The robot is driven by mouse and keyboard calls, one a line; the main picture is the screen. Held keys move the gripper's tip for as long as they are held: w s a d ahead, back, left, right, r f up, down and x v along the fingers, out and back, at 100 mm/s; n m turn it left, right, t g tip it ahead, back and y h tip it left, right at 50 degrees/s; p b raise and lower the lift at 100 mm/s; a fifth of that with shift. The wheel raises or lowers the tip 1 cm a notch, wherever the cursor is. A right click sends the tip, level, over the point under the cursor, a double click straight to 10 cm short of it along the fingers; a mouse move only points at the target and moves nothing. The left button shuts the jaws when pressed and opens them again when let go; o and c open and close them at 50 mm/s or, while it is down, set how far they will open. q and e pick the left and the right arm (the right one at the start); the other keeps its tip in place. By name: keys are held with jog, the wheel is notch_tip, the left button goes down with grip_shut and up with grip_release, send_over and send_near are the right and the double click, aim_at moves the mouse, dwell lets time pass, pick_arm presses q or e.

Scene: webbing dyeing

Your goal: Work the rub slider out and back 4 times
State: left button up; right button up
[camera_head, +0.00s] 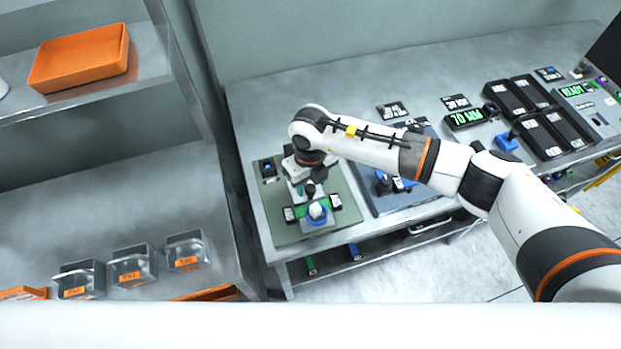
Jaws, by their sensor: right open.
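My right arm reaches in from the right, and its right gripper (311,187) points down over a green base plate (347,213) on the table. The gripper is open; its fingertips are small and partly hidden by the wrist. Just in front of it, on the plate, stands a fixture with a white rounded top and a blue ring (317,213), which may be the rub slider's part. I cannot tell whether the fingers touch or surround a handle there. My left gripper is not in view.
A blue-grey plate (385,203) with dark parts lies right of the green plate, under my forearm. Further right are a green-lit display (465,118), black trays (530,93) and a control panel (590,108).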

jog(key=shift+f, duration=0.5)
